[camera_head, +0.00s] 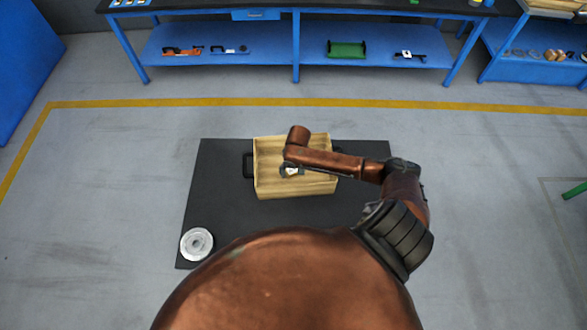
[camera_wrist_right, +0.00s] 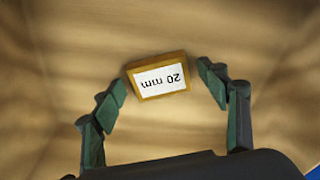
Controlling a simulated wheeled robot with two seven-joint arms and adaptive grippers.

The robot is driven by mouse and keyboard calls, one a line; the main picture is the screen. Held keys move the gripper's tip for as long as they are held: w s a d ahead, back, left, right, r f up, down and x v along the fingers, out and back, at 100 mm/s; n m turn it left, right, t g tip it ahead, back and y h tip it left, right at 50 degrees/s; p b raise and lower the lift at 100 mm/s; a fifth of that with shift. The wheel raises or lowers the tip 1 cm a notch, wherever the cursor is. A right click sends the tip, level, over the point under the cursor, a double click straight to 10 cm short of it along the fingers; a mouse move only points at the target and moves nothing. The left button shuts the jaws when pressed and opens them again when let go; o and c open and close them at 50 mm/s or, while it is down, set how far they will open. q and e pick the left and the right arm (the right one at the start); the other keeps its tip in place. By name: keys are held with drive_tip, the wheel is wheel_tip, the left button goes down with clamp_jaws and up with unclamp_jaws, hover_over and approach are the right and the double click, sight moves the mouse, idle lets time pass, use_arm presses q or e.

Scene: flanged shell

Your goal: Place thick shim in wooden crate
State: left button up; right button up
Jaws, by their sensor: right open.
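The thick shim (camera_wrist_right: 158,76) is a small yellow-brown block with a white label reading "20 mm", upside down in the right wrist view. It is inside the wooden crate (camera_head: 268,190), a pale open box with dark side handles. Whether the shim rests flat on the crate floor is hard to tell. My right gripper (camera_wrist_right: 163,77) is open, with its green fingers on either side of the shim and visible gaps to it. In the head view the right gripper (camera_head: 291,170) is low inside the crate, partly hidden by my arm. My left gripper is not in view.
The crate stands on a black mat (camera_head: 225,215) on the grey floor. A round silver flanged part (camera_head: 196,244) lies at the mat's front left corner. A blue workbench (camera_head: 290,45) with parts on its shelf stands at the back. The mat left of the crate is clear.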

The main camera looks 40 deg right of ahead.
sight(296, 173)
wheel_tip(296, 173, up, 12)
drive_tip(key=s, duration=0.1)
drive_tip(key=shift+s+a+r+p, duration=0.15)
drive_tip(key=shift+s+p, duration=0.05)
drive_tip(key=shift+p, duration=0.15)
